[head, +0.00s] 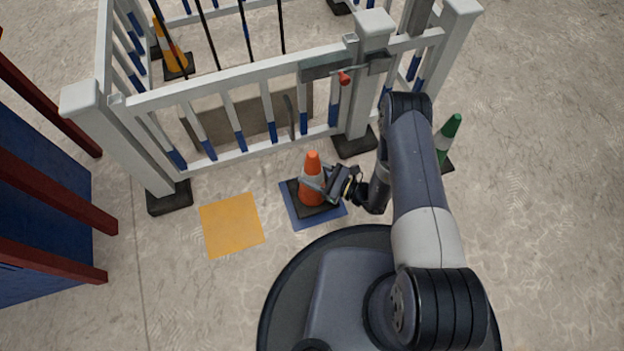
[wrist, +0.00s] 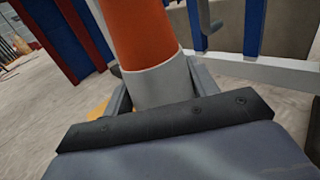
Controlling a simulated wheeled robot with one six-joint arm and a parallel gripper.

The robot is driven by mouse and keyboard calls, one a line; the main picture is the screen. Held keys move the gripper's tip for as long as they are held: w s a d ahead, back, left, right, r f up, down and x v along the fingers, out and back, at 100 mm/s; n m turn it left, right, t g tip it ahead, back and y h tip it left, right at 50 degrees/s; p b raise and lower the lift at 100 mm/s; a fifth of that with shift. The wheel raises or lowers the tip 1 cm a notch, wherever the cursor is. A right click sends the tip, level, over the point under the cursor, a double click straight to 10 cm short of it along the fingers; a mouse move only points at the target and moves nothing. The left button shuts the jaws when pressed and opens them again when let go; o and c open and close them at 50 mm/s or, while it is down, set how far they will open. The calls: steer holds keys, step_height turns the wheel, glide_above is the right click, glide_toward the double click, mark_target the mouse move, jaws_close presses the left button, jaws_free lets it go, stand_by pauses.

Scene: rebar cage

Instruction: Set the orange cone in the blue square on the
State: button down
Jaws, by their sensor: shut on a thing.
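The orange cone (head: 312,163) has a white band and a black base, and it stands upright on the blue square (head: 292,214) on the floor. The square's edges show around the cone's base. My gripper (head: 314,184) reaches in from the right and is shut on the cone at its white band. In the wrist view the cone (wrist: 140,38) rises between the two fingers, its orange upper part above the white band. I cannot tell whether the base presses fully on the floor.
A yellow-orange square (head: 231,225) lies left of the blue one. A green cone (head: 449,137) stands right of my arm, a yellow-orange cone (head: 168,46) inside the fence. A blue container (head: 35,220) is at left.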

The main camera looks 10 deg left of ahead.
steer(key=shift+f+b, duration=0.55)
steer(key=shift+f, duration=0.85)
steer(key=shift+f, duration=0.2)
steer(key=c, duration=0.5)
jaws_free()
steer(key=shift+r, duration=0.1)
steer(key=shift+d+r, duration=0.15)
steer(key=shift+d, duration=0.1)
steer(key=p+v, duration=0.3)
steer(key=v, duration=0.8)
steer(key=shift+s+d, duration=0.25)
steer(key=shift+a, duration=0.1)
